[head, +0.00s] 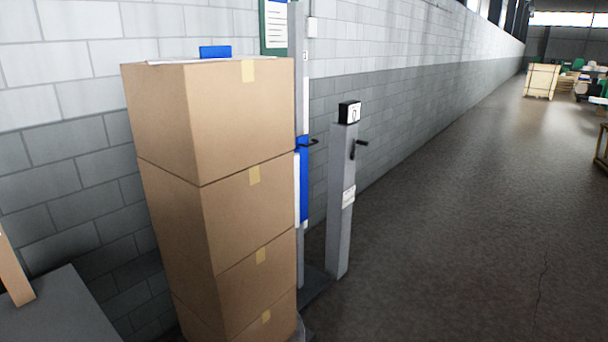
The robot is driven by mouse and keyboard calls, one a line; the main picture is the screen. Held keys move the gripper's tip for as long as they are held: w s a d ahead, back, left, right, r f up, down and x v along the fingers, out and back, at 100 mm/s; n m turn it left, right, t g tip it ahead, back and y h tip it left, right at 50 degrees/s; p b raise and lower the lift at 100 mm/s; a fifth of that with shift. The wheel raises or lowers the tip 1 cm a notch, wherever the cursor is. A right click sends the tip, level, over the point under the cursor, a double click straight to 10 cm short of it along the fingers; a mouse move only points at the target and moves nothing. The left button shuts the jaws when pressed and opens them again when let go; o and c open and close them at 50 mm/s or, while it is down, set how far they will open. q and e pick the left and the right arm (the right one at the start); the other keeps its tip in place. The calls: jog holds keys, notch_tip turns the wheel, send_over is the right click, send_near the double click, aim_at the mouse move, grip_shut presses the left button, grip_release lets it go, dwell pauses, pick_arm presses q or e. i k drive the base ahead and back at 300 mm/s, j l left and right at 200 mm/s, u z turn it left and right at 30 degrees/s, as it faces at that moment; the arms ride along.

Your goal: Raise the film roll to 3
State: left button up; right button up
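A grey mast (297,40) stands behind a stack of cartons. On it sits a blue carriage part (304,185) with a white edge, partly hidden by the cartons; I cannot clearly tell the film roll itself apart here. A small black handle (313,142) sticks out at the top of this part. To the right stands a grey post (341,210) with a dark box on top, whose white face (354,114) seems to show a 0. A dark crank handle (361,143) is on the post's right side. Neither of my grippers is in view.
Several brown cartons (225,115) are stacked in front of the mast, with a blue item (215,52) on top. A grey surface (60,310) is at the lower left. A block wall runs behind. The floor (460,220) to the right is clear.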

aim_at(301, 150)
jog(key=i+z, duration=0.2)
jog(key=i, duration=0.5)
jog(key=i+l+u, duration=0.15)
jog(key=i, duration=0.7)
